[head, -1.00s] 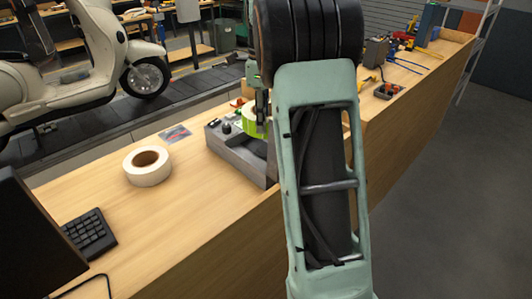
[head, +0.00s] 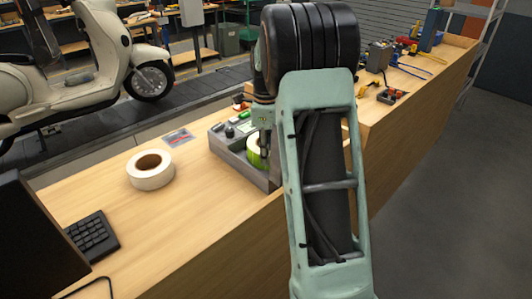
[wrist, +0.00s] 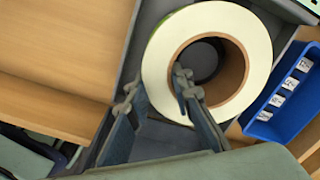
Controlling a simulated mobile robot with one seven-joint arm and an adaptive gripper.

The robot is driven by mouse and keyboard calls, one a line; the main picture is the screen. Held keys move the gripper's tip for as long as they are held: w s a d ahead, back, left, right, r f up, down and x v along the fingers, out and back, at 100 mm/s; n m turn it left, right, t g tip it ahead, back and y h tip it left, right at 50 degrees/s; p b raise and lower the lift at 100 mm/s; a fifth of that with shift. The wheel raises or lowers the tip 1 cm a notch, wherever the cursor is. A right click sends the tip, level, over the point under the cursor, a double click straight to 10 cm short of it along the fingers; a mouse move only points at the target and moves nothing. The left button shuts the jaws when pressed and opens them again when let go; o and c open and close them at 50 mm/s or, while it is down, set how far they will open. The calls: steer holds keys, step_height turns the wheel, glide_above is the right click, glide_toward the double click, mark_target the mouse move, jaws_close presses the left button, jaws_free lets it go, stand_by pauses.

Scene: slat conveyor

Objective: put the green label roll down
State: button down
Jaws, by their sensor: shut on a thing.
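The green label roll (head: 254,154) is low inside the grey tray-like unit (head: 270,184) on the wooden bench, partly hidden by my arm. In the wrist view the roll (wrist: 163,52) shows a pale ring face with a brown core. My gripper (wrist: 156,88) is shut on the roll's wall, with one finger in the core and the other outside. In the head view my gripper (head: 264,148) points down into the unit. I cannot tell whether the roll touches the unit's floor.
A white roll (head: 140,181) lies on the bench (head: 180,220) left of the unit, with a keyboard (head: 91,234) nearer. A blue bin (wrist: 278,108) is close beside the roll in the wrist view. A scooter (head: 90,60) stands on the conveyor behind.

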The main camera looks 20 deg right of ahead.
steer(key=c, duration=1.7)
jaws_free()
step_height(320, 180, up, 12)
steer(key=shift+r, duration=0.1)
